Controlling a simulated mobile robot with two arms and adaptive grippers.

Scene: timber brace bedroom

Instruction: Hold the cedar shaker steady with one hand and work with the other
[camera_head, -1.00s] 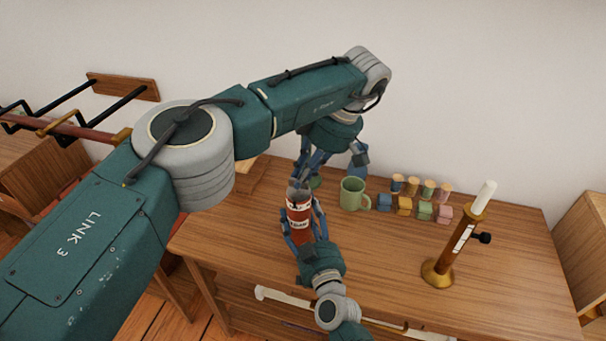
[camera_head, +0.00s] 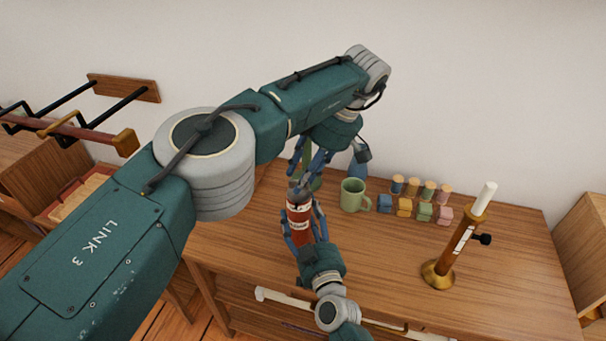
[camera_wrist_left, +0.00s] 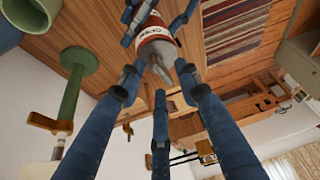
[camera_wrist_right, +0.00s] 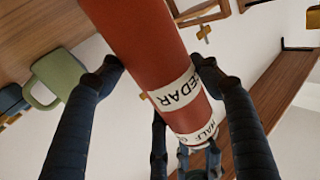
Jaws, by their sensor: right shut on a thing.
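The cedar shaker (camera_head: 300,214) is a red cylinder with a white label reading CEDAR and a grey tapered top. It stands roughly upright over the wooden table. My right gripper (camera_head: 303,211) is shut around its body from the front; the label shows between its fingers in the right wrist view (camera_wrist_right: 178,93). My left gripper (camera_head: 299,177) is just above the shaker's top, coming from behind. In the left wrist view its fingers (camera_wrist_left: 160,82) are spread around the grey top (camera_wrist_left: 157,57), with gaps visible. The shaker's base is hidden in the head view.
A green mug (camera_head: 352,195) stands close right of the shaker. Behind are a green stand (camera_wrist_left: 72,95) and a blue item (camera_head: 358,166). Several spools and small coloured blocks (camera_head: 404,207) sit further right, then a brass candlestick (camera_head: 452,250). The table's front right is clear.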

